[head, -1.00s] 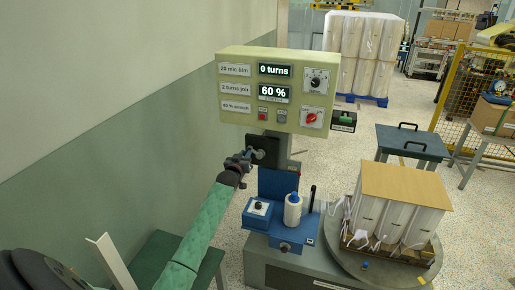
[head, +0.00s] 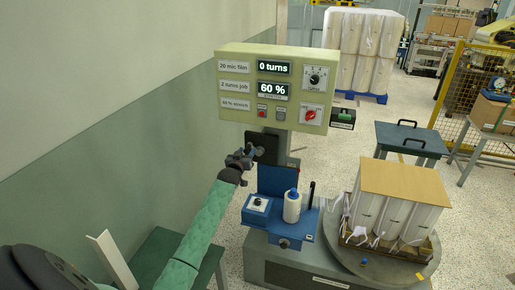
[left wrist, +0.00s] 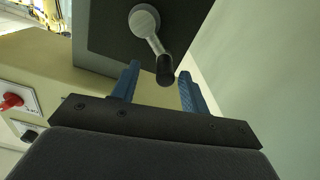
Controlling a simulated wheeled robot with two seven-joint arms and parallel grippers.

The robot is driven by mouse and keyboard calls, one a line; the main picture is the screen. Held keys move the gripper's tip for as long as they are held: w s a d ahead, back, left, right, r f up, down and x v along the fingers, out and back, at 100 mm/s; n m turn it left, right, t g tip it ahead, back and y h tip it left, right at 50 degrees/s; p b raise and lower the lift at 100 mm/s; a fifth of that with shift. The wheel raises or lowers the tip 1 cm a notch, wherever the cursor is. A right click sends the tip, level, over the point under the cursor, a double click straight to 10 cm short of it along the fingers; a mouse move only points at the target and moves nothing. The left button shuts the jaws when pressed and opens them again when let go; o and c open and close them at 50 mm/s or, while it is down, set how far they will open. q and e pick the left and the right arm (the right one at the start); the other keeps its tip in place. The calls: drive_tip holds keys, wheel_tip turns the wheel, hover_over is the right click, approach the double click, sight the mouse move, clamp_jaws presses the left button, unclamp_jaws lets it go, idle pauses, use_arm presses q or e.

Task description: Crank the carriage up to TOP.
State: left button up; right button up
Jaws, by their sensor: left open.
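The blue carriage (head: 277,181) sits low on the wrapper's column, with a white film roll (head: 292,208) standing on it. A crank shows in the left wrist view as a silver arm with a dark knob (left wrist: 164,69), mounted on a dark plate (left wrist: 105,28). In the head view that dark plate (head: 268,148) is below the control panel. My left gripper (head: 243,158) is beside the crank. In the left wrist view its two blue fingers (left wrist: 158,88) are apart, with the knob between and just beyond their tips, not clamped. No TOP mark is readable. My right gripper is out of view.
The control panel (head: 240,96) above shows "0 turns" and "60 %". A loaded pallet (head: 350,238) stands on the round turntable (head: 425,270) at right. A wall (head: 110,110) runs close along the left. A green table (head: 150,255) is beneath my left arm.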

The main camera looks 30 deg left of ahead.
use_arm(q)
drive_tip(key=shift+p+v, duration=0.7)
drive_tip(key=shift+v, duration=0.7)
drive_tip(key=p+v, duration=0.1)
drive_tip(key=v, duration=0.2)
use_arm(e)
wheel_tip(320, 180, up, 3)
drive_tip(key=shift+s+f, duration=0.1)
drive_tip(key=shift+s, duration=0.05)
